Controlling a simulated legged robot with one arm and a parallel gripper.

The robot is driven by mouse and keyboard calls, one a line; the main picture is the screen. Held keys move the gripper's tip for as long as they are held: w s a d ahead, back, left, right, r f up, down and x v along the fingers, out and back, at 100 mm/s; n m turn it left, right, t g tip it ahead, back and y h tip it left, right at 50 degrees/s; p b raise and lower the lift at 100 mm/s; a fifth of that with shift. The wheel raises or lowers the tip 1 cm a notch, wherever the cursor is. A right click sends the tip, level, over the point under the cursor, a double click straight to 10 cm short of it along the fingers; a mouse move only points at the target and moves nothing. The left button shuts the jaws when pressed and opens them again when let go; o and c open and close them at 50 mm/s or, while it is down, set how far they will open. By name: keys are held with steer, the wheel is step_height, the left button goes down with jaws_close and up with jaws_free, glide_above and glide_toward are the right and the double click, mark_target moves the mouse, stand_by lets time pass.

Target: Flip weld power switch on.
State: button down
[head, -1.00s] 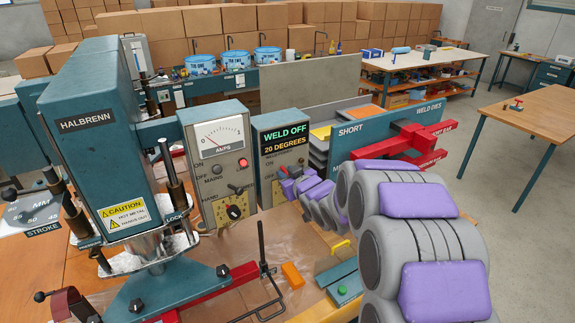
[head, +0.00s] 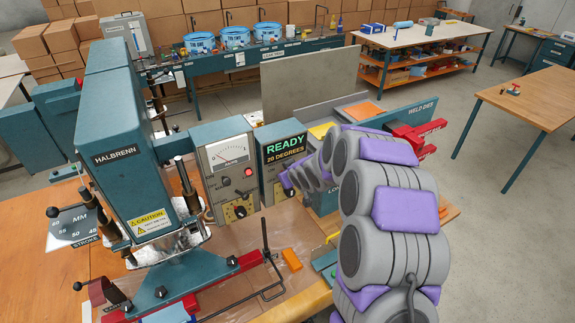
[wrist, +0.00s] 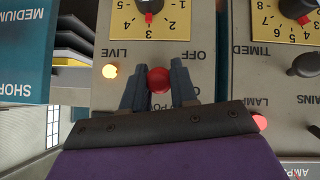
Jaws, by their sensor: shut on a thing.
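In the upside-down wrist view, the switch's red ball knob (wrist: 158,80) sits between LIVE and OFF labels on the panel. My gripper (wrist: 156,70) has one finger on each side of this knob and is shut on it. An amber lamp (wrist: 109,71) beside the LIVE label glows. In the head view my gripper is at the box's front, and my arm hides part of the panel. The lever's exact tilt is hard to tell.
The ammeter box (head: 228,165) stands close beside the weld box, with its own knobs and a red lamp. The Halbrenn press (head: 125,140) is at left. Trays and a weld dies rack (head: 400,122) are at right. An orange block (head: 291,259) lies on the bench.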

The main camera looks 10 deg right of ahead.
steer(key=shift+w+a+r+g+p, duration=0.1)
steer(key=shift+w+r+g+p, duration=0.15)
steer(key=shift+r+p, duration=0.65)
steer(key=shift+f+g+p, duration=0.35)
steer(key=shift+p, duration=1.2)
steer(key=shift+w+h+p, duration=0.1)
steer(key=shift+h+p, duration=0.2)
steer(key=shift+p, duration=0.25)
steer(key=c, duration=1.2)
jaws_free()
steer(key=shift+o, duration=1.1)
steer(key=shift+f, duration=0.2)
steer(key=shift+g, duration=0.3)
steer(key=shift+s+r, duration=0.35)
steer(key=b+v, duration=0.3)
steer(key=v, duration=1.3)
